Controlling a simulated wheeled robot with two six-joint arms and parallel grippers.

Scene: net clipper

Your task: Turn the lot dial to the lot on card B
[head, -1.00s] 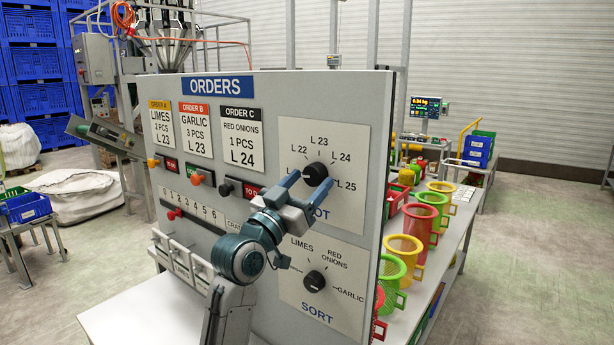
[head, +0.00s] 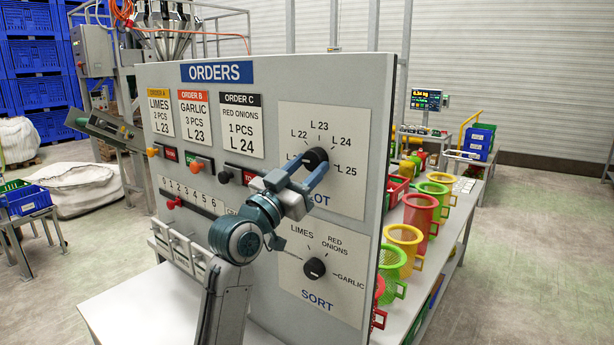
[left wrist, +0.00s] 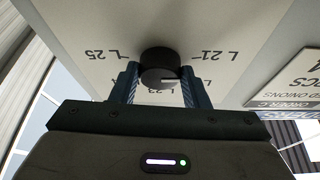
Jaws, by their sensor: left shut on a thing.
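The lot dial (head: 316,156) is a black round knob on the white LOT plate, with labels L 22 to L 25 legible around it in the head view. My left gripper (head: 311,166) is shut on the dial, one finger on each side. The L 23 label there is partly hidden by my gripper. Card B (head: 194,117), red-topped, reads garlic, 3 PCS, L 23. My right gripper is out of view.
The sort dial (head: 314,268) is below on the same orders panel (head: 263,278). Card A (head: 160,115) and card C (head: 242,124) flank card B. Small knobs and red displays lie below the cards. Coloured mesh baskets (head: 421,213) stand behind the panel's right edge.

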